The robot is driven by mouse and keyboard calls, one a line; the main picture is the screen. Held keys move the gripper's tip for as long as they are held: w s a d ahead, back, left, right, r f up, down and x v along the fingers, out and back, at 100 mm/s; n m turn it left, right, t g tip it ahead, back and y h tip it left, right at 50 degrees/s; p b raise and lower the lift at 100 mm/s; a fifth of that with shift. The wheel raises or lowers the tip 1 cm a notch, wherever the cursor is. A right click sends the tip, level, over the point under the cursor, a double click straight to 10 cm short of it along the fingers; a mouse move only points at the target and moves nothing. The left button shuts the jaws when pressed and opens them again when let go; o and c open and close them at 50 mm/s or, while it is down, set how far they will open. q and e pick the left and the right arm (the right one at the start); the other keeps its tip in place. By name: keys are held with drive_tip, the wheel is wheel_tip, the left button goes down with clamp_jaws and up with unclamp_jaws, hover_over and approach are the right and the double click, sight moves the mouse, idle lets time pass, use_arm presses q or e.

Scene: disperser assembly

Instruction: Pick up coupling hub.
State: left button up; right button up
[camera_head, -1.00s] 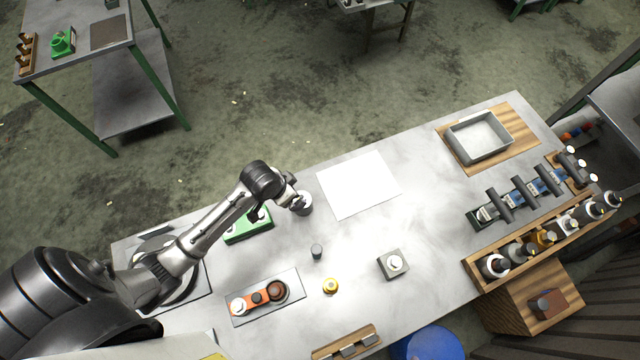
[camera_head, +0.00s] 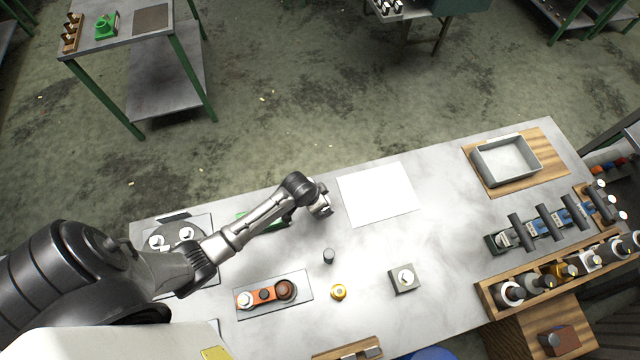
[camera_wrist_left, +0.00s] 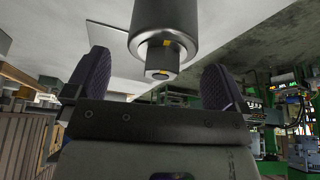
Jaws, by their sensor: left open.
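A stepped grey metal cylinder, which looks like the coupling hub (camera_wrist_left: 172,28), fills the top middle of the left wrist view. Its narrower dark end carries a yellow mark. In the head view this part stands on the table just left of the white sheet, mostly hidden by my left gripper (camera_head: 322,204). My left gripper is open. In the left wrist view its two dark ribbed fingers (camera_wrist_left: 152,85) stand apart, one to each side of the cylinder, with visible gaps. My right gripper is not in view.
Near the gripper are a green part (camera_head: 262,222), a small dark cylinder (camera_head: 329,256), a yellow ring part (camera_head: 338,292) and a grey block (camera_head: 404,279). A white sheet (camera_head: 378,193) lies right of the gripper. A metal tray (camera_head: 506,160) sits far right.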

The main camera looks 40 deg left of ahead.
use_arm(q)
drive_tip(key=shift+x, duration=1.3)
drive_tip(key=shift+c, duration=0.2)
drive_tip(key=c, duration=1.5)
drive_tip(key=shift+w, duration=0.1)
drive_tip(key=shift+c, duration=0.4)
drive_tip(key=shift+r, duration=0.15)
